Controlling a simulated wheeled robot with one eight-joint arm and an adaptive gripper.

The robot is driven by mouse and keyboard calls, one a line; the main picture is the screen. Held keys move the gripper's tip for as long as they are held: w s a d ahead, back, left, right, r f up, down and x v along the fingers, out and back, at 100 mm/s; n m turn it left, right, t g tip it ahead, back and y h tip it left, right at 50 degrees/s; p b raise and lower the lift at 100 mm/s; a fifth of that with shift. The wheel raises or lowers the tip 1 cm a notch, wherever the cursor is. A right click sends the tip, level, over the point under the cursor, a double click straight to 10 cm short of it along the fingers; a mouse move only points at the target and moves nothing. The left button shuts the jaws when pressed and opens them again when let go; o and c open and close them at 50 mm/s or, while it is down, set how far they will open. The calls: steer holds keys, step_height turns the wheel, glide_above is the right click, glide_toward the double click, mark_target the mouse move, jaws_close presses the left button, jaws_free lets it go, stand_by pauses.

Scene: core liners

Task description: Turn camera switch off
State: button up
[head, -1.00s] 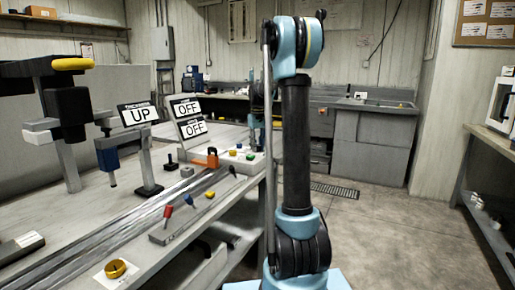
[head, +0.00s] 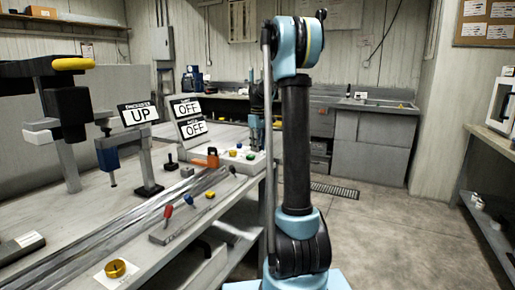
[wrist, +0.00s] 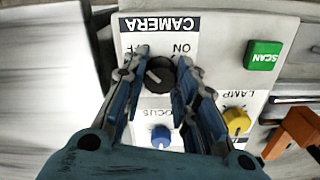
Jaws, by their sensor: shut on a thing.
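The camera switch is a round black knob (wrist: 160,75) on a pale panel (wrist: 190,105), below an upside-down CAMERA label (wrist: 160,24) in the wrist view. It has an ON mark at its upper right and a partly covered OFF mark at its upper left. A light pointer line shows on the knob's left part; its exact setting is hard to tell. My gripper (wrist: 158,72) has its two blue fingers on either side of the knob and is shut on it.
Near the knob are a blue focus knob (wrist: 161,135), a yellow lamp knob (wrist: 237,120), a green SCAN button (wrist: 263,55) and an orange part (wrist: 295,135).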

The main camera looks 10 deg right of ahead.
steer(key=o, duration=1)
steer(key=shift+o, duration=0.2)
steer(key=shift+r, duration=0.1)
step_height(320, 180, up, 12)
